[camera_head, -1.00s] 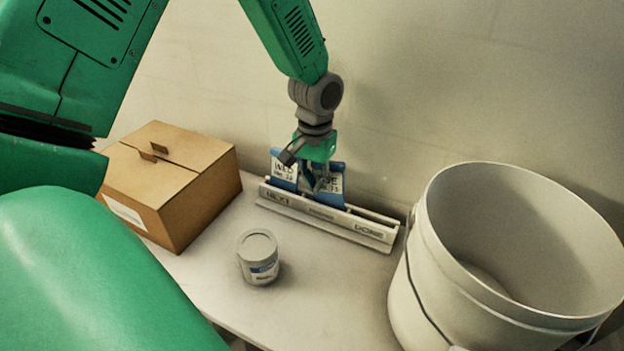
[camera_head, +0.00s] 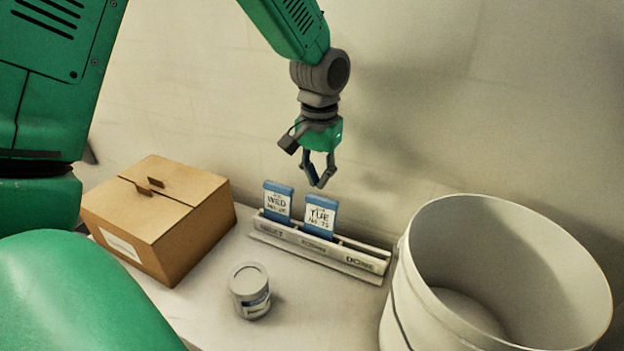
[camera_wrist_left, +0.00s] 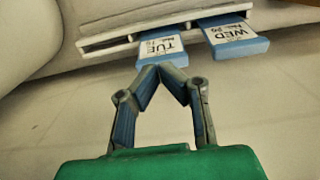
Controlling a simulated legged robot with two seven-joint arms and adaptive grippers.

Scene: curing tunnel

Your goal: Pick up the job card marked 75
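The job card marked 75, a blue-backed card reading TUE (camera_head: 320,217), stands in the middle part of a pale rack (camera_head: 368,261). A second blue card reading WED (camera_head: 277,202) stands to its left, near the NEXT label. In the left wrist view the TUE card (camera_wrist_left: 160,48) is just beyond the fingertips and the WED card (camera_wrist_left: 234,35) is to its right. My left gripper (camera_head: 318,184) hangs above and behind the cards, apart from them. Its fingertips (camera_wrist_left: 162,70) come together with nothing between them. My right gripper is not in view.
A cardboard box (camera_head: 180,232) stands left of the rack. A small lidded jar (camera_head: 250,291) stands in front. A large pale bucket (camera_head: 420,290) stands close to the rack's right end. The wall (camera_head: 430,100) rises behind. The DONE end of the rack is empty.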

